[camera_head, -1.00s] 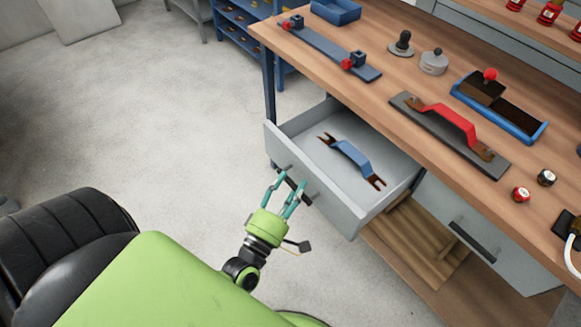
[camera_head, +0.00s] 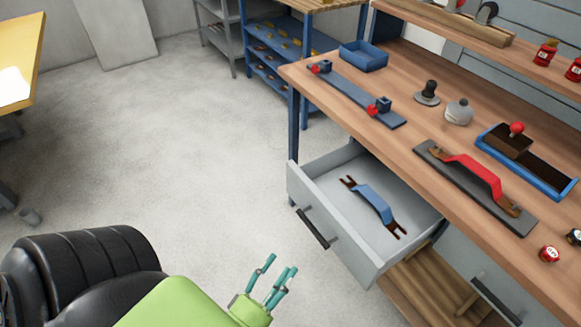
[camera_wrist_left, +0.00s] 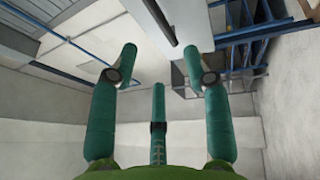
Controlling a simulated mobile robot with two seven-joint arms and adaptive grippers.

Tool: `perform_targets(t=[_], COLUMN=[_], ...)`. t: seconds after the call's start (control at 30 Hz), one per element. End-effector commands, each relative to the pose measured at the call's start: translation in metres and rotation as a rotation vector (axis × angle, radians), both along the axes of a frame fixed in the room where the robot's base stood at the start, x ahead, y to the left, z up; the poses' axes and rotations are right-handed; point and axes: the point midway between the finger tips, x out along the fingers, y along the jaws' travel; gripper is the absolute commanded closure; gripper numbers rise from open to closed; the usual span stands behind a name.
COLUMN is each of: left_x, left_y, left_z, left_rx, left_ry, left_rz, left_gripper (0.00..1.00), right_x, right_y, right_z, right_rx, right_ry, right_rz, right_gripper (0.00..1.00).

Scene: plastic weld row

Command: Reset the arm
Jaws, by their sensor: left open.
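My left gripper (camera_head: 272,280) is green with teal fingers and shows at the bottom of the head view. Its fingers are spread and empty, apart from the drawer. In the left wrist view the open fingers (camera_wrist_left: 155,75) have nothing between them. The grey drawer (camera_head: 322,222) under the workbench stands pulled open, with its dark handle (camera_head: 313,228) to the upper right of the gripper. A blue-handled tool with dark forked ends (camera_head: 374,204) lies in the drawer. My right gripper is not in view.
A second drawer handle (camera_head: 495,300) is at lower right. Blue shelving (camera_head: 270,45) stands behind.

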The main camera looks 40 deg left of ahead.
Motion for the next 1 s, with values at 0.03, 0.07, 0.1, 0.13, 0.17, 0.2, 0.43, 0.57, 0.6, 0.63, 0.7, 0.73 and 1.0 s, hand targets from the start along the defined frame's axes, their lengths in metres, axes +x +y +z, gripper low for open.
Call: perform_targets(t=[0.03, 0.07, 0.1, 0.13, 0.17, 0.2, 0.43, 0.57, 0.6, 0.63, 0.7, 0.73, 1.0], left_x=[-0.004, -0.005, -0.006, -0.007, -0.007, -0.007, -0.006, -0.006, -0.006, -0.006, -0.006, -0.005, -0.011], left_y=[0.0, 0.0, 0.0, 0.0, 0.0, 0.0, 0.0, 0.0, 0.0, 0.0, -0.001, -0.002, -0.021], left_z=[-0.001, -0.001, -0.001, -0.001, -0.001, -0.001, -0.001, -0.001, -0.001, -0.001, -0.004, -0.008, -0.141], left_rx=[0.0, 0.0, 0.0, 0.0, 0.0, 0.0, 0.001, 0.001, 0.001, 0.001, 0.017, 0.037, 0.672], left_ry=[0.002, 0.002, 0.002, 0.001, 0.001, 0.001, 0.001, 0.001, 0.001, 0.001, 0.012, 0.025, 0.472], left_rz=[-0.001, -0.001, -0.001, -0.001, -0.001, -0.001, -0.001, -0.001, -0.001, -0.001, -0.005, -0.009, -0.228], left_gripper=[0.51, 0.51, 0.51, 0.51, 0.51, 0.51, 0.51, 0.51, 0.51, 0.51, 0.51, 0.51, 0.51], right_x=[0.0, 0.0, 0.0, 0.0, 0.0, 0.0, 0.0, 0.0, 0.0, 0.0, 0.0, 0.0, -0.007], right_y=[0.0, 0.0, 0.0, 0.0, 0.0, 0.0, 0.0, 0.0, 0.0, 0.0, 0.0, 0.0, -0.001], right_z=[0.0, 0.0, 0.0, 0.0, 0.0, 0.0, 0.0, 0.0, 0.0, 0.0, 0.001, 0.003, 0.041], right_rx=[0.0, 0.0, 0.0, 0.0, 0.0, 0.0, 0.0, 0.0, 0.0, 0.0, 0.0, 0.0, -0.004], right_ry=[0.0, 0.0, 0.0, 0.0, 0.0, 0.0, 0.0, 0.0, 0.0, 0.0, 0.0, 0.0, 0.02], right_rz=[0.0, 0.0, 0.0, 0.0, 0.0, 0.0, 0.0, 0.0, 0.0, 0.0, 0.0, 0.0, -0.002], right_gripper=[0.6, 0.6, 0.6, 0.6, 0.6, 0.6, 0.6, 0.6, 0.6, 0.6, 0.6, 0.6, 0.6])
